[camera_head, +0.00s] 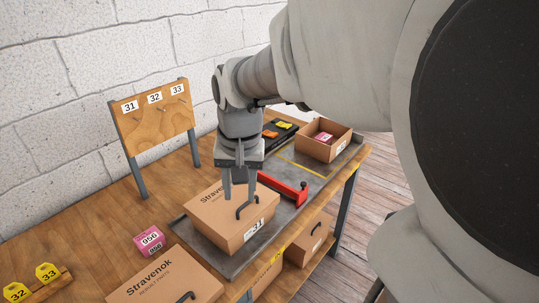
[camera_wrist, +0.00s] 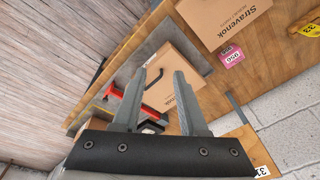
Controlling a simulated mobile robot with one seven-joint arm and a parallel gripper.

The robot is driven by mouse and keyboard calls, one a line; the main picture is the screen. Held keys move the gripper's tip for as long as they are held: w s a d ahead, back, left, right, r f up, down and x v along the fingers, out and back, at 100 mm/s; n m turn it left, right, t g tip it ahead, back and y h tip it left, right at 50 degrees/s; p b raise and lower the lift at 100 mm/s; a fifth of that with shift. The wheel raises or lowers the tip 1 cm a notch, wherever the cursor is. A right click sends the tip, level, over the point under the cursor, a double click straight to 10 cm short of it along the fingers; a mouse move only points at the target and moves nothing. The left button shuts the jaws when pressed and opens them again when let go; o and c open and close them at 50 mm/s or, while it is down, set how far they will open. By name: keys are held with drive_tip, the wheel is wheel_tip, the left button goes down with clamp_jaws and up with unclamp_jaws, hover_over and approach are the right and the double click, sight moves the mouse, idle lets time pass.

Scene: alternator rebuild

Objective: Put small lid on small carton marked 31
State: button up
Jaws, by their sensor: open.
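A small brown carton (camera_head: 243,240) with a label reading 31 on its side sits on the grey mat. Its brown top, the lid (camera_head: 212,212), reads "Stravenok" and bears a black handle (camera_head: 246,206). I see no clear seam, so I cannot tell how the lid is seated. My gripper (camera_head: 239,198) points down over this top with its fingers apart, close to the handle; contact cannot be told. In the wrist view, the open gripper (camera_wrist: 160,74) has the lid (camera_wrist: 177,65) and the handle (camera_wrist: 154,79) showing between and beyond its fingers.
A red clamp (camera_head: 286,189) lies behind the carton. An open carton (camera_head: 318,150) with a pink item stands at the back right. Another Stravenok carton (camera_head: 160,280) and a pink box (camera_head: 149,240) are at left. A numbered peg board (camera_head: 158,127) stands behind.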

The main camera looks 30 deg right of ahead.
drive_tip(key=s+a+r+n+t, duration=0.1)
drive_tip(key=s+n, duration=0.1)
drive_tip(key=s, duration=0.3)
drive_tip(key=s+a+r+n+t, duration=0.2)
drive_tip(key=s+n, duration=0.1)
drive_tip(key=s, duration=0.3)
drive_tip(key=shift+s+r+n+t, duration=0.15)
drive_tip(key=shift+r+n+t, duration=0.15)
idle(0.9)
